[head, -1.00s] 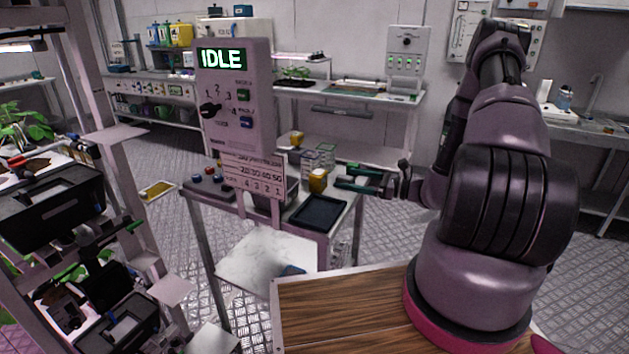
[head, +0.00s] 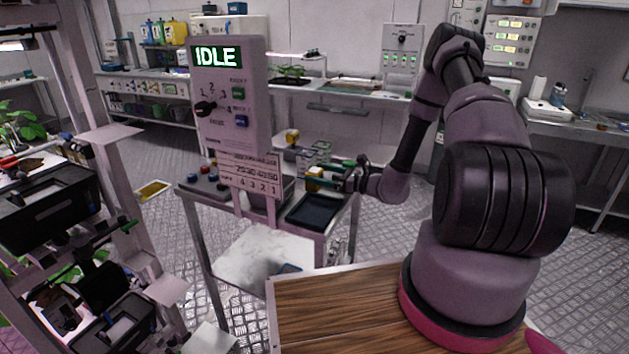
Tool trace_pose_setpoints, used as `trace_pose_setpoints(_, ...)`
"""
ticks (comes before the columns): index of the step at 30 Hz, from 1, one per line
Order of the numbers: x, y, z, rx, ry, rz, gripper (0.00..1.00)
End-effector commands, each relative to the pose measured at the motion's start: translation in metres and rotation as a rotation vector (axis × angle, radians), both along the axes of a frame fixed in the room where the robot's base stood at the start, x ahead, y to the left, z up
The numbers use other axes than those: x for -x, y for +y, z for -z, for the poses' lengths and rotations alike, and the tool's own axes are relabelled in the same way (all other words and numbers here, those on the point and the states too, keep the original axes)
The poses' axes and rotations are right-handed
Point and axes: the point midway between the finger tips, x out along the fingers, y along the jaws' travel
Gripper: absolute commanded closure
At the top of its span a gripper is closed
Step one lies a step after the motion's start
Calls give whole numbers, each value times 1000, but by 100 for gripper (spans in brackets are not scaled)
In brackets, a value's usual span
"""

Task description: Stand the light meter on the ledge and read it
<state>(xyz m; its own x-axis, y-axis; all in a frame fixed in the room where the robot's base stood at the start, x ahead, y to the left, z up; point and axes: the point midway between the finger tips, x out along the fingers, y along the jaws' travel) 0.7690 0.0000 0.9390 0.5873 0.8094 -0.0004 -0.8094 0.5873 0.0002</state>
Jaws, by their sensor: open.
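My gripper (head: 324,174) is over the right side of a small metal cart, with its green-edged fingers apart and pointing left. Pale ledge-like plates stick out from the rack at left, one high (head: 110,134) and one low (head: 167,289); I cannot tell which is the task's ledge.
The cart holds a dark tray (head: 312,211), small boxes (head: 305,160) and a button box (head: 203,180). A wooden top (head: 340,312) is close in front. Floor right of the cart is clear.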

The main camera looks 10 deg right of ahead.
Motion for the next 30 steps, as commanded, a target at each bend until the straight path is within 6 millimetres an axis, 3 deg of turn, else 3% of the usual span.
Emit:
trace_pose_setpoints(8,-2,2,0,0,0,2,0)
trace_pose_setpoints(15,-2,2,0,0,0,1,92)
trace_pose_setpoints(16,-2,2,0,-1,-1,1,92)
trace_pose_setpoints(17,-2,2,0,-1,-1,1,100)
trace_pose_setpoints(25,-2,2,-4,0,-1,1,100)
trace_pose_setpoints(30,-3,2,-21,0,-4,1,100)
